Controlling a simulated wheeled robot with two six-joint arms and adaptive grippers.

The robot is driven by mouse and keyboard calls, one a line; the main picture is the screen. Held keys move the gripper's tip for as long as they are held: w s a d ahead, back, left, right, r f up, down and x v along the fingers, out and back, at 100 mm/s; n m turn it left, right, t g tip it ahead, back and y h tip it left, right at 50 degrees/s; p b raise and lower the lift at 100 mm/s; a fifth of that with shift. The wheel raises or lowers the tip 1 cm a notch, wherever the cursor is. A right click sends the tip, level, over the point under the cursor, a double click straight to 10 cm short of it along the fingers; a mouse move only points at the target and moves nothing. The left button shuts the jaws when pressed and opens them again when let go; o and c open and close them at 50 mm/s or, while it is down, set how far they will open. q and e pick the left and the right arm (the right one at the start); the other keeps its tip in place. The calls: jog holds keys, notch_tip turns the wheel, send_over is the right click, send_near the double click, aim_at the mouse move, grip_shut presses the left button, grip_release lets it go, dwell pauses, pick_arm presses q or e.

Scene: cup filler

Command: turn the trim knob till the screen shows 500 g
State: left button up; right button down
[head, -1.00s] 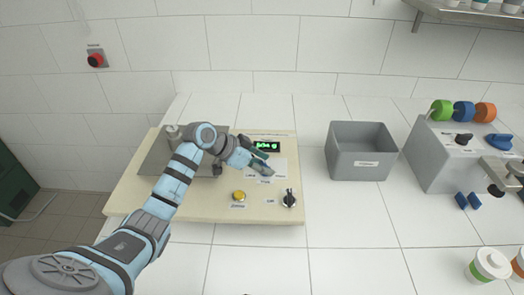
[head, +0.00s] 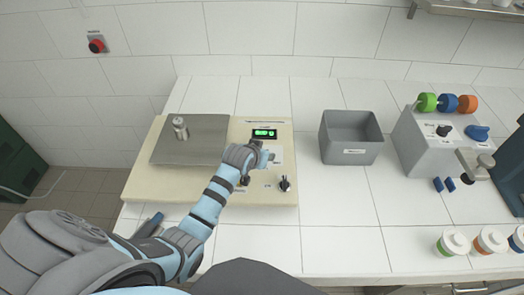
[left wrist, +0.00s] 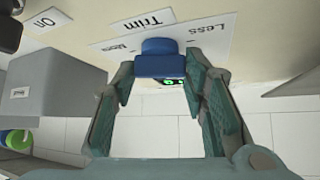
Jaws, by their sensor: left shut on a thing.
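My left gripper (head: 264,158) is over the right part of the beige control panel (head: 150,192). In the left wrist view its fingers (left wrist: 160,80) stand on both sides of the blue trim knob (left wrist: 160,48) and are shut on it. The white label (left wrist: 205,36) with "Trim", "Less" and "More" lies by the knob. The knob is hidden by my gripper in the head view. The screen (head: 264,133) shows green characters, too small to read. In the left wrist view, green digits (left wrist: 170,82) are mostly hidden behind the knob. My right gripper is not in view.
A metal weighing plate (head: 190,145) with a small metal weight (head: 180,128) is on the panel's left. A black switch (head: 285,184) sits close right of my gripper. A grey bin (head: 350,135) and a grey machine (head: 425,150) stand to the right.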

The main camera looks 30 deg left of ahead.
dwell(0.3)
pick_arm(q)
jog(key=o, duration=1.2)
jog(key=shift+c, duration=0.2)
jog(key=v, duration=1.2)
jog(key=shift+w+d, duration=0.1)
